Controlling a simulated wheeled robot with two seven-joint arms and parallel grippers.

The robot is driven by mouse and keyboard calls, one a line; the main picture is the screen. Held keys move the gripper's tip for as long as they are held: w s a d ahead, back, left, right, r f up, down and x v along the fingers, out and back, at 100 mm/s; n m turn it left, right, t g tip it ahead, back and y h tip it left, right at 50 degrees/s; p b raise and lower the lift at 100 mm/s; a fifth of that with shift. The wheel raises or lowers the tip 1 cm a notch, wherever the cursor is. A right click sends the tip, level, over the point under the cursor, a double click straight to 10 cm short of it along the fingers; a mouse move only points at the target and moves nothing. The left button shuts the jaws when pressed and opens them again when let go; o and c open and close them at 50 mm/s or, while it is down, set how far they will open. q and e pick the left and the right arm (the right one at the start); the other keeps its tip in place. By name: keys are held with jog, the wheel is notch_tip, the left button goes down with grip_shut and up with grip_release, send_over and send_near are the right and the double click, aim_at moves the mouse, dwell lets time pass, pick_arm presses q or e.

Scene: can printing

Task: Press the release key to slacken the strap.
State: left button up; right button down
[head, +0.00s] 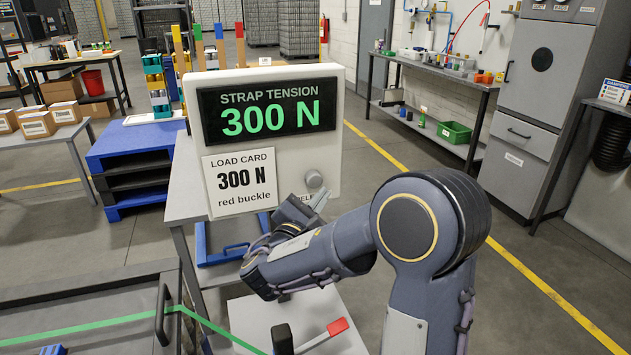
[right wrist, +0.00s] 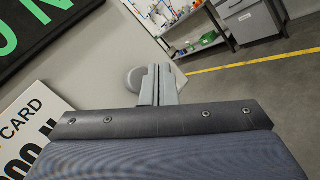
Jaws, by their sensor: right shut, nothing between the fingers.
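The grey round release key (head: 315,179) sits on the front of the white tension box (head: 290,160). The label under it is partly hidden by my right arm. My right gripper (head: 318,200) is shut and empty, its tips just below and in front of the key. In the right wrist view the shut fingers (right wrist: 159,85) point at the key (right wrist: 135,79), which shows partly behind them; I cannot tell whether they touch it. The display (head: 265,110) reads 300 N. The green strap (head: 90,328) runs across the bottom left. My left gripper is out of view.
A load card (head: 240,181) on the box reads 300 N, red buckle. A lever with a red grip (head: 337,327) stands at the bottom, close to my right arm. A blue tray (head: 225,254) lies below the box.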

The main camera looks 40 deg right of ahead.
aim_at(318, 181)
jog(key=shift+w+d, duration=0.2)
jog(key=shift+w, duration=0.35)
jog(key=shift+w+d, duration=0.15)
jog(key=shift+w, duration=0.35)
jog(key=shift+w, duration=0.1)
dwell(1.3)
jog(key=shift+w+d, duration=0.15)
jog(key=shift+w, duration=0.15)
jog(key=shift+w+d, duration=0.25)
jog(key=shift+w, duration=0.6)
dwell(1.0)
jog(key=shift+s, duration=0.1)
jog(key=shift+s+a+b, duration=0.2)
jog(key=shift+s+a, duration=0.05)
jog(key=shift+s, duration=0.35)
jog(key=shift+s+a+b, duration=0.2)
jog(key=shift+s, duration=0.35)
jog(key=shift+s+a, duration=0.25)
jog(key=shift+s, duration=0.55)
jog(key=shift+s+a, duration=0.25)
jog(key=shift+s, duration=0.55)
jog(key=shift+s+a, duration=0.25)
jog(key=shift+s, duration=0.55)
